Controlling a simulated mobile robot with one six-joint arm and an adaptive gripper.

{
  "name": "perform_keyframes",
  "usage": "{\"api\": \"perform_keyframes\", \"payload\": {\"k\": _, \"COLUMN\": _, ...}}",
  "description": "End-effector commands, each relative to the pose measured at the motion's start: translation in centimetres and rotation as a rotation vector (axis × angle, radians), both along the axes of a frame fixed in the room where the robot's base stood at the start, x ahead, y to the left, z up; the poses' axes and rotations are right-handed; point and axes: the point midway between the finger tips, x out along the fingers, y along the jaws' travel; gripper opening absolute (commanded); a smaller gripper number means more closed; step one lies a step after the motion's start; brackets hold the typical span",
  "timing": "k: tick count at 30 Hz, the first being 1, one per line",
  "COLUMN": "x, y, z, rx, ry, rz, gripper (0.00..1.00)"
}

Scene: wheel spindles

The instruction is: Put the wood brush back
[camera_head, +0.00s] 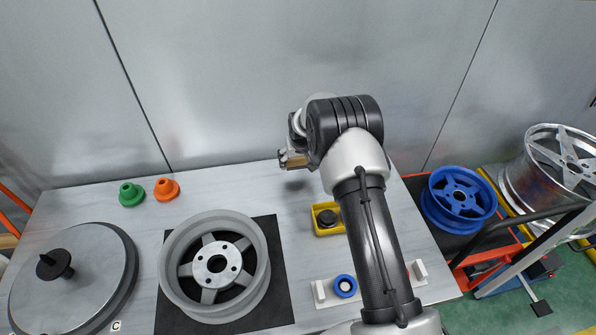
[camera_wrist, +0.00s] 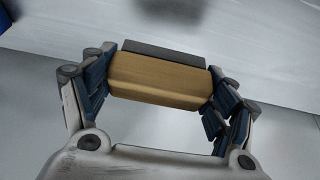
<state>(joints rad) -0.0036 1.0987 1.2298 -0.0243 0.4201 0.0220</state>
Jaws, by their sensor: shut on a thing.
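The wood brush (camera_wrist: 160,82) is a tan wooden block with a dark grey strip along its far edge. My gripper (camera_wrist: 160,88) is shut on it, one finger pad at each end. In the head view the wood brush (camera_head: 293,160) shows as a small tan piece at the left of my wrist. My gripper (camera_head: 285,155) is above the back part of the table, near the wall. Much of the brush is hidden behind my gripper in the head view. A soft dark shadow lies on the table beyond the brush in the wrist view.
A silver wheel (camera_head: 263,280) sits on a black mat (camera_head: 278,300). A yellow tray (camera_head: 320,231) holds a black round piece. Green (camera_head: 131,194) and orange (camera_head: 166,189) cones stand at back left. A round lid (camera_head: 95,255) is at left, a blue ring (camera_head: 345,286) in front.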

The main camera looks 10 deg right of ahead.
Motion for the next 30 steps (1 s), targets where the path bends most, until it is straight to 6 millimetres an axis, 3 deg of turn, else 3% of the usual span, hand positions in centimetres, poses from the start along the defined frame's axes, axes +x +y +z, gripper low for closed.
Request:
{"api": "perform_keyframes", "payload": {"k": 5, "x": 0.0, "y": 0.0, "z": -1.2, "rx": 0.000, "ry": -0.001, "rz": 0.000, "gripper": 0.53}}
{"api": "perform_keyframes", "payload": {"k": 12, "x": 0.0, "y": 0.0, "z": -4.6, "rx": 0.000, "ry": -0.001, "rz": 0.000, "gripper": 0.53}}
{"api": "perform_keyframes", "payload": {"k": 24, "x": 0.0, "y": 0.0, "z": -5.1, "rx": 0.000, "ry": -0.001, "rz": 0.000, "gripper": 0.53}}
{"api": "perform_keyframes", "payload": {"k": 25, "x": 0.0, "y": 0.0, "z": -5.0, "rx": 0.000, "ry": -0.001, "rz": 0.000, "gripper": 0.80}}
{"api": "perform_keyframes", "payload": {"k": 30, "x": 0.0, "y": 0.0, "z": -4.9, "rx": 0.000, "ry": -0.001, "rz": 0.000, "gripper": 0.91}}
